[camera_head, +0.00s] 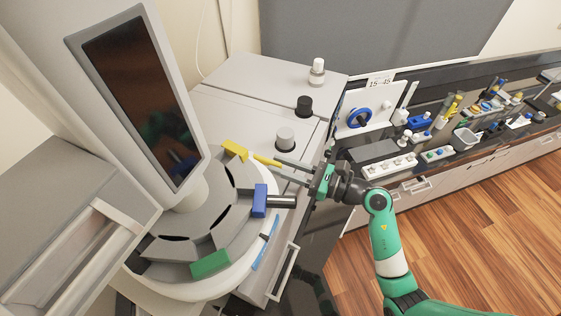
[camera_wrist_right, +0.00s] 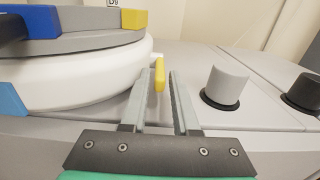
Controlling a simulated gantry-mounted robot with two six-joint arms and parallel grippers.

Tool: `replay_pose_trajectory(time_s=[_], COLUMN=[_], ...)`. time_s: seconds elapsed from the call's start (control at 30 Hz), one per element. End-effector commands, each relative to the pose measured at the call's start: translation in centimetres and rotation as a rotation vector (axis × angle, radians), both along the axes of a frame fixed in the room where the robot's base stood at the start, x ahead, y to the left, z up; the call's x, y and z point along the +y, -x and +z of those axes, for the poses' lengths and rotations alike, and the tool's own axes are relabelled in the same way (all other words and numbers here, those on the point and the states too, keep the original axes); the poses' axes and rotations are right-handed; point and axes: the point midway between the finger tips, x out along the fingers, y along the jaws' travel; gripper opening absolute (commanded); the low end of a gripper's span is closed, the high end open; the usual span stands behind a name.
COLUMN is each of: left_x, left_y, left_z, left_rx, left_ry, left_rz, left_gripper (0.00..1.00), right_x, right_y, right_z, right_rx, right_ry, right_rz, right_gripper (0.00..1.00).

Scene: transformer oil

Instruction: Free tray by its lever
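The round grey and white tray unit (camera_head: 237,232) stands below a dark screen in the head view. It carries a yellow block (camera_head: 235,149), a blue block (camera_head: 259,201) and a green block (camera_head: 210,264) around its edge. A thin yellow lever (camera_head: 266,160) sticks out to the right beside the yellow block. My right gripper (camera_head: 279,169) is at the lever's outer end. In the right wrist view the yellow lever (camera_wrist_right: 159,74) shows between the tips of my open fingers, closer to the left finger. Whether a finger touches it, I cannot tell. My left gripper is not in view.
A grey knob (camera_head: 285,138) and a black knob (camera_head: 304,105) rise from the cabinet top close to my right gripper. A dark cylinder (camera_head: 281,202) sticks out beside the blue block. A cluttered bench (camera_head: 430,170) lies to the right, with open floor in front.

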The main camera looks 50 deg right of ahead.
Motion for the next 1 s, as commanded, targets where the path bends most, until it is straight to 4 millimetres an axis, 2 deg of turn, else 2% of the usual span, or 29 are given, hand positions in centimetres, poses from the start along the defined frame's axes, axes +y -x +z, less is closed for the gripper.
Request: replay_pose_trajectory(time_s=[0.3,0.47,1.0], left_x=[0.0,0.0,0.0], left_y=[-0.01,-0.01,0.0], left_z=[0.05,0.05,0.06], left_rx=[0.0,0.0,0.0], left_ry=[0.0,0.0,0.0], left_rz=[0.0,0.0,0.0], left_gripper=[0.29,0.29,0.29], right_x=[0.15,0.14,0.14], right_y=[-0.44,-0.42,-0.4], right_z=[-0.04,-0.04,-0.03], right_rx=[0.0,0.0,0.0], right_ry=[0.0,0.0,0.0], right_rz=[-0.001,-0.001,-0.001], right_gripper=[0.27,0.0,0.0])
